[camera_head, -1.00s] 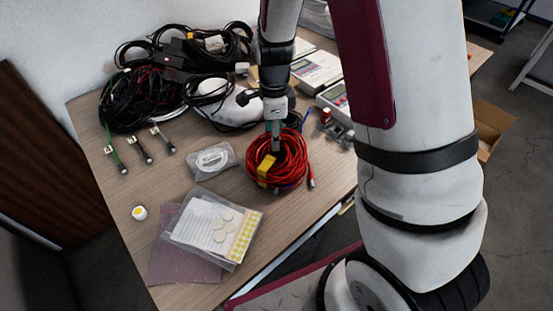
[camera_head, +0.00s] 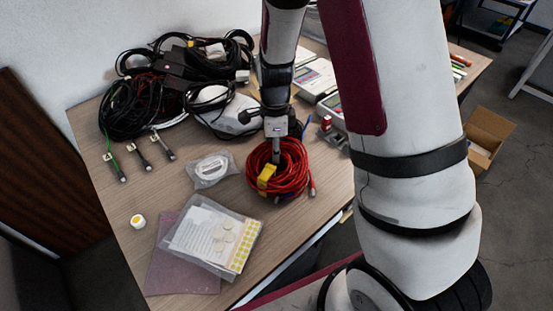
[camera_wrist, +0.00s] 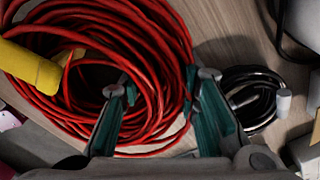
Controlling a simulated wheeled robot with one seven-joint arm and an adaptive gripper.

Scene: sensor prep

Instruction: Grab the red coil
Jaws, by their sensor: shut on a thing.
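The red coil (camera_head: 291,177) lies on the table near its front right edge, with a yellow tag or tie (camera_head: 266,177) on its front left side. It also fills the upper left of the wrist view (camera_wrist: 110,40). My gripper (camera_head: 276,160) reaches down onto the coil from above. In the wrist view my gripper (camera_wrist: 160,88) has one finger inside the coil's ring and one at its outer side, shut on the bundle of red strands between them. The coil appears to rest on the table still. The fingertips are partly hidden among the strands.
A black cable coil (camera_wrist: 255,95) lies close beside my right finger in the wrist view. A bagged white item (camera_head: 211,169) lies left of the red coil, and a bag with papers and discs (camera_head: 212,237) lies in front. Black cables (camera_head: 140,105) crowd the back left.

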